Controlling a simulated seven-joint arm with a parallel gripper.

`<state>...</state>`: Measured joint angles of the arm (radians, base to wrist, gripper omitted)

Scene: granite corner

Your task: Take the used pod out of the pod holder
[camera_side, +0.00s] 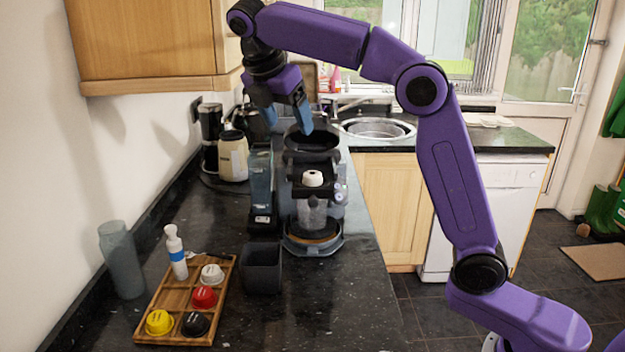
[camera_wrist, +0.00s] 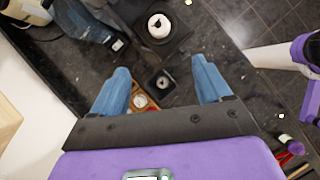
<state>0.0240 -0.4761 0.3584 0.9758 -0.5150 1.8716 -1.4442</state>
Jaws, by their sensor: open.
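The white used pod (camera_side: 313,178) sits in the dark pod holder (camera_side: 329,190) at the front of the coffee machine (camera_side: 262,180). In the wrist view the pod (camera_wrist: 159,25) appears from above as a white disc with a dark centre, in the black holder (camera_wrist: 172,46) at the top. My gripper (camera_side: 288,126) has blue fingers and hangs above and behind the pod in the side view, apart from it. In the wrist view my gripper (camera_wrist: 160,66) is open and empty, with its fingers wide apart and the pod beyond their tips.
A dark open bin (camera_side: 262,270) stands in front of the machine. A grey cylinder (camera_side: 121,260) stands by the wall. The counter's right front (camera_side: 345,310) is clear.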

